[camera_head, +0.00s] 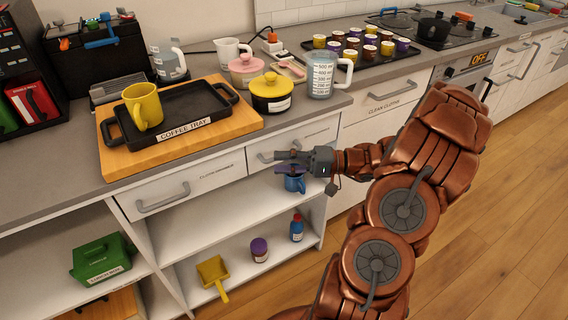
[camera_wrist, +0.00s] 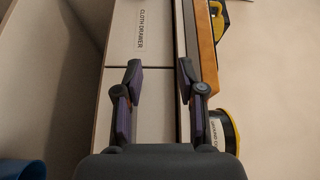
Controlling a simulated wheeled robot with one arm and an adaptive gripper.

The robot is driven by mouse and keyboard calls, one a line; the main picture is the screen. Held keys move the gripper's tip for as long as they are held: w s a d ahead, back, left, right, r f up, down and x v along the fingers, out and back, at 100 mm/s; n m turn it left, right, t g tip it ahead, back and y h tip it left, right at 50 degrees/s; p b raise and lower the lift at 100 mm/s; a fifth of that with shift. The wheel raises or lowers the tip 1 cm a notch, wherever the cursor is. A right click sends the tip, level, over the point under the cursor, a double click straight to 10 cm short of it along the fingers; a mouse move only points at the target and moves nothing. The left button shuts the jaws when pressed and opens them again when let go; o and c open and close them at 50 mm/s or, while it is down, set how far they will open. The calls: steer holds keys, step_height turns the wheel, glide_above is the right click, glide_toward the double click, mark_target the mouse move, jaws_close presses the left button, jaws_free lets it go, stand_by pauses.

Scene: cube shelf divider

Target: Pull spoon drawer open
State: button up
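Two white drawers sit under the counter in the head view. The left one (camera_head: 190,184) has a silver handle (camera_head: 163,198) and a label that the wrist view shows as CLOTH DRAWER (camera_wrist: 141,32). The right one (camera_head: 318,131) has a handle (camera_head: 262,157) partly behind my gripper; no spoon label is readable on it. Both drawers look shut. My gripper (camera_head: 279,161) is in front of the right drawer, fingers pointing left. In the wrist view my gripper (camera_wrist: 160,68) has its two fingers apart over the drawer fronts, with nothing held between them; contact cannot be told.
A blue mug (camera_head: 295,184) hangs or stands just below my gripper. The open shelf below holds a purple-lidded jar (camera_head: 259,250), a blue bottle (camera_head: 297,228) and a yellow scoop (camera_head: 213,273). A wooden board (camera_head: 114,163) with a black tray (camera_head: 222,100) lies above on the counter.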

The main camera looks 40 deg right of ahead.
steer(key=d+f+m+t+h+b, duration=0.2)
steer(key=d+f+t, duration=0.3)
steer(key=d, duration=0.4)
steer(key=shift+p+x, duration=0.55)
steer(key=shift+x, duration=3.3)
steer(key=shift+s+a+r, duration=0.1)
steer(key=shift+s+r, duration=0.05)
steer(key=shift+c, duration=0.2)
jaws_close()
